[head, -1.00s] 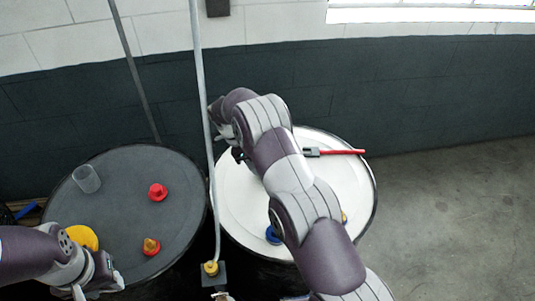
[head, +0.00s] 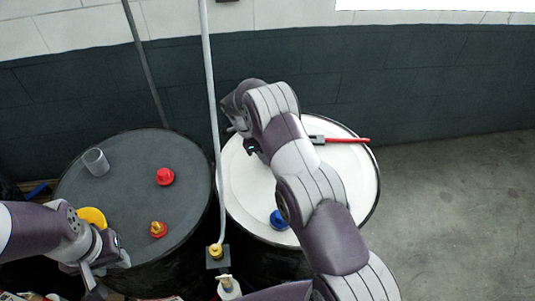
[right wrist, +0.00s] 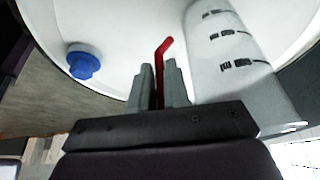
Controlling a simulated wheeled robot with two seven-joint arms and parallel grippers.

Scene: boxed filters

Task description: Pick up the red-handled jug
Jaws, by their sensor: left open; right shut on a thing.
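The jug (right wrist: 222,50) is a clear, whitish vessel with black marks on its side, at the upper right of the right wrist view. Its red handle (right wrist: 160,58) stands between the fingers of my right gripper (right wrist: 160,85), which is shut on it. The jug is over the white drum top; I cannot tell whether it touches it. In the head view my right arm hides the jug. My left gripper (head: 106,268) is open and empty, low at the left by the dark drum's front edge.
The white drum (head: 330,185) bears a blue cap (head: 280,219), also in the right wrist view (right wrist: 83,64), and a red-handled tool (head: 345,140). The dark drum (head: 120,185) bears a clear cup (head: 96,162), red cap (head: 165,176), red-and-yellow cap (head: 158,229) and yellow object (head: 93,216). A pipe (head: 211,120) stands between drums.

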